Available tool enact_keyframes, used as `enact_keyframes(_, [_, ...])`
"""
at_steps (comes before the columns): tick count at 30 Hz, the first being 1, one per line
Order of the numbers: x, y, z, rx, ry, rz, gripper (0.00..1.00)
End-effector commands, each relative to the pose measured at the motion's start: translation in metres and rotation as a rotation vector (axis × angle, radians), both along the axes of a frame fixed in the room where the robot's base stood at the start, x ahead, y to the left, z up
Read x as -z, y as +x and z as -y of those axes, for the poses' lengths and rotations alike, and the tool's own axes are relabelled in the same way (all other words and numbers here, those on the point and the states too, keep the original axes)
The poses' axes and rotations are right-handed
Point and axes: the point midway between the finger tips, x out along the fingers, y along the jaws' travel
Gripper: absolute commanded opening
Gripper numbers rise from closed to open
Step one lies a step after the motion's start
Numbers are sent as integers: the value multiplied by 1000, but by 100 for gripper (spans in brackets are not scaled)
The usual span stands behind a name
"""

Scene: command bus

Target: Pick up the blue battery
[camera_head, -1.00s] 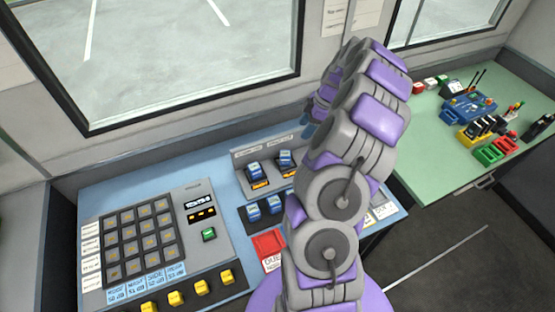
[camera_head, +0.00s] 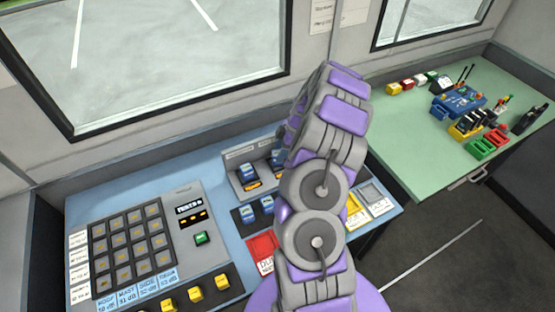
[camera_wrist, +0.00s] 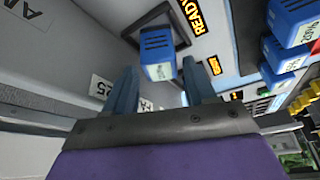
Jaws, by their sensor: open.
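In the wrist view my gripper (camera_wrist: 158,70) is open, with its two fingers apart. A blue battery (camera_wrist: 157,45) with a pale label shows between and just beyond the fingertips; I cannot tell whether they touch it. More blue batteries show at the right of the wrist view, one at the top (camera_wrist: 292,22) and one lower (camera_wrist: 284,74). In the head view blue batteries stand in a grey upright dock (camera_head: 247,172) and in a dark holder in front of it (camera_head: 267,204). My arm hides my gripper and part of the dock there.
A keypad console (camera_head: 130,245) with yellow buttons fills the left of the blue desk. A red tray (camera_head: 262,246) lies in front of the batteries. A green table (camera_head: 415,135) at right holds several coloured devices. A window wall stands behind.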

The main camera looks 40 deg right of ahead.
Motion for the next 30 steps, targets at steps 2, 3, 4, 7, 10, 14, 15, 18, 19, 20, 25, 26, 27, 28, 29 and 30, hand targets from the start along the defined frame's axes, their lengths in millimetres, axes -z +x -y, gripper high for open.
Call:
enact_keyframes(2, [16, 3, -3, -1, 1, -4, 55])
enact_keyframes(3, [21, 4, -5, -1, 2, -4, 55])
enact_keyframes(4, [25, 5, -7, -1, 2, -5, 55])
enact_keyframes(7, [32, 7, -10, -2, 1, -4, 55])
enact_keyframes(10, [32, 7, -10, -2, 0, -2, 55])
enact_keyframes(14, [31, 8, -10, -2, 0, -2, 54])
enact_keyframes(15, [31, 8, -10, -2, 0, -2, 51])
enact_keyframes(18, [31, 8, -10, -1, 0, -2, 41])
enact_keyframes(19, [31, 8, -10, -1, 0, -2, 38])
enact_keyframes(20, [31, 8, -10, -1, 0, -1, 35])
enact_keyframes(25, [31, 8, -10, 0, 0, -1, 19])
enact_keyframes(26, [31, 8, -10, -1, 0, -1, 16])
enact_keyframes(27, [31, 8, -10, 0, 0, -1, 12])
enact_keyframes(28, [31, 8, -10, 0, 0, -1, 11])
enact_keyframes(29, [31, 8, -10, 0, 0, -1, 11])
enact_keyframes(30, [31, 8, -10, 0, 0, -1, 11])
